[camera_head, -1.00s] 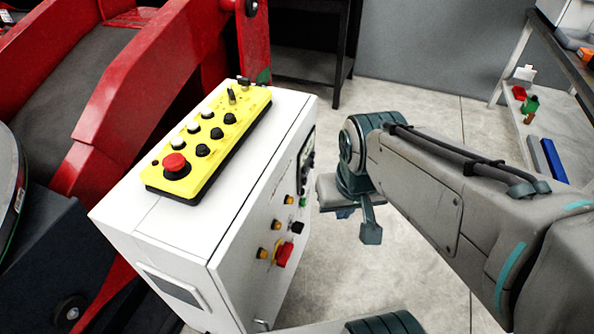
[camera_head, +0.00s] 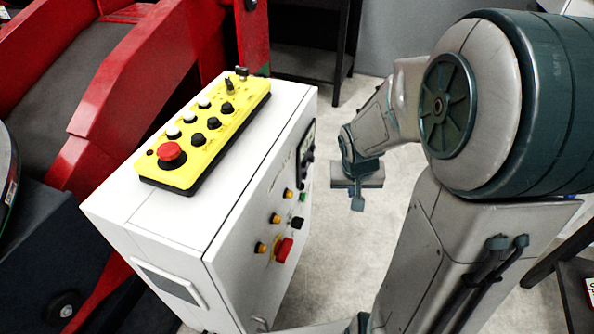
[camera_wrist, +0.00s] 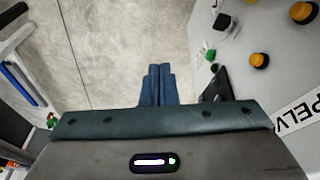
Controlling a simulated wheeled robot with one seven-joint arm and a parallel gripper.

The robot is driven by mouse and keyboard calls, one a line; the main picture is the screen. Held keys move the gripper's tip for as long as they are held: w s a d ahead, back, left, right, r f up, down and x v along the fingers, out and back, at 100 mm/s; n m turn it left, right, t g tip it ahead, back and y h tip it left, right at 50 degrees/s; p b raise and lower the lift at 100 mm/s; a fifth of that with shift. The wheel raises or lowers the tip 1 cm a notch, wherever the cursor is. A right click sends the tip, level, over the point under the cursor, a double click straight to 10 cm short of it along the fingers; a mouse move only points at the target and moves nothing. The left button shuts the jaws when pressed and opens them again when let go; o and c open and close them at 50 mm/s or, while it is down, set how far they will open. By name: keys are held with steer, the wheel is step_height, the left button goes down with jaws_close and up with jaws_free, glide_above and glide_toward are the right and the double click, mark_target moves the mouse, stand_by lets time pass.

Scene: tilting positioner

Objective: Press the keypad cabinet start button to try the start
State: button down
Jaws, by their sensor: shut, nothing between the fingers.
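The white keypad cabinet (camera_head: 150,210) stands left of my gripper in the head view. Its right-hand face carries a green button (camera_head: 302,196), a black button (camera_head: 297,223), a red knob (camera_head: 284,250) and several orange buttons (camera_head: 275,218). No label for start is readable. In the wrist view, the green button (camera_wrist: 211,54) and black button (camera_wrist: 222,22) show on the cabinet face at the right. My gripper (camera_head: 357,203) is apart from that face, to its right. Its blue fingers (camera_wrist: 157,72) are together and empty, over floor in the wrist view.
A yellow control box (camera_head: 205,135) with a red mushroom button lies on the cabinet top. A red machine frame (camera_head: 135,75) stands behind and left. A dark shelf (camera_head: 320,50) stands at the back. Bare floor (camera_head: 330,235) lies right of the cabinet.

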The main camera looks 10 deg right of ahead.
mark_target(304, 198)
steer(key=w+d+f+m+t+y+b, duration=0.2)
steer(key=w+f, duration=0.4)
steer(key=f, duration=0.7)
steer(key=w+d+f+m+t+y+b, duration=0.1)
steer(key=w+f+m+t+y+b, duration=0.3)
steer(key=f, duration=0.9)
steer(key=w+m+t, duration=0.1)
steer(key=w+m, duration=0.2)
steer(key=shift+w+d+t+y, duration=0.2)
steer(key=shift+d+t+y, duration=0.1)
steer(key=shift+d, duration=0.1)
steer(key=w+a+b, duration=0.2)
steer(key=w+a, duration=0.2)
steer(key=a, duration=0.3)
steer(key=shift+w+a+b, duration=0.15)
steer(key=shift+a+b, duration=0.2)
steer(key=shift+b, duration=0.05)
steer(key=shift+w+a, duration=0.1)
stand_by(0.6)
steer(key=shift+w+a, duration=0.15)
steer(key=shift+a, duration=0.1)
